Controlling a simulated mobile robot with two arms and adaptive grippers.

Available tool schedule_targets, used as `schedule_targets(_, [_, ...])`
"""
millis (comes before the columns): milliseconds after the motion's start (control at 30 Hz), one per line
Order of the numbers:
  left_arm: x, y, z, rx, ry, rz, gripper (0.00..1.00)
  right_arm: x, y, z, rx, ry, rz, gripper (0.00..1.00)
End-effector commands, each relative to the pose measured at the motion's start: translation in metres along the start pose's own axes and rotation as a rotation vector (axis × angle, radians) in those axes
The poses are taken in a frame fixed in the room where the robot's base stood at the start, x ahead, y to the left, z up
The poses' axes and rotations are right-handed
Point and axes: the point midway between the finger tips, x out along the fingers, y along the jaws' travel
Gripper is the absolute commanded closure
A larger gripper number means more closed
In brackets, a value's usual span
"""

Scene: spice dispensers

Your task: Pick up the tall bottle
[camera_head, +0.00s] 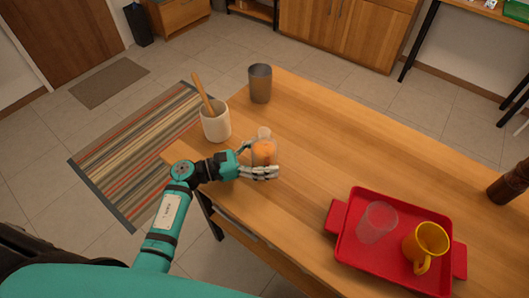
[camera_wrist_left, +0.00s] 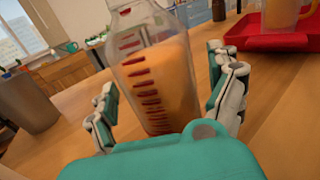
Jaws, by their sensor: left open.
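A clear bottle (camera_head: 264,150) with orange contents stands on the wooden table near its left end. In the left wrist view the bottle (camera_wrist_left: 155,75) is large, with red marks up its side, and its top is cut off by the frame. My left gripper (camera_head: 260,163) is around the lower part of the bottle. In the left wrist view my left gripper's fingers (camera_wrist_left: 168,98) stand apart on either side of the bottle, with no clear contact. My right gripper is not in view.
A white crock (camera_head: 215,124) with a wooden utensil and a grey cup (camera_head: 260,84) stand behind the bottle. A red tray (camera_head: 352,253) at the right holds a clear glass (camera_head: 376,222) and a yellow mug (camera_head: 425,243). A dark brown mill-like object (camera_head: 509,183) is at the far right. The table's middle is clear.

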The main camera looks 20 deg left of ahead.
Motion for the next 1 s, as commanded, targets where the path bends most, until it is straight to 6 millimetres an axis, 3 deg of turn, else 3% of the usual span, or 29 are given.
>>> schedule_targets(233, [0.0019,0.0002,-0.0004,0.000,0.000,0.000,0.09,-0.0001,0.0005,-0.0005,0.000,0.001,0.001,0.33])
schedule_targets(833, [0.0013,0.0003,-0.0004,0.000,0.000,0.001,0.88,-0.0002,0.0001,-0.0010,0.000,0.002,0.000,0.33])
schedule_targets(1000, [0.0015,0.0006,0.0010,0.001,-0.002,0.001,0.89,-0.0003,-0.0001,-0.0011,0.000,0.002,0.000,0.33])
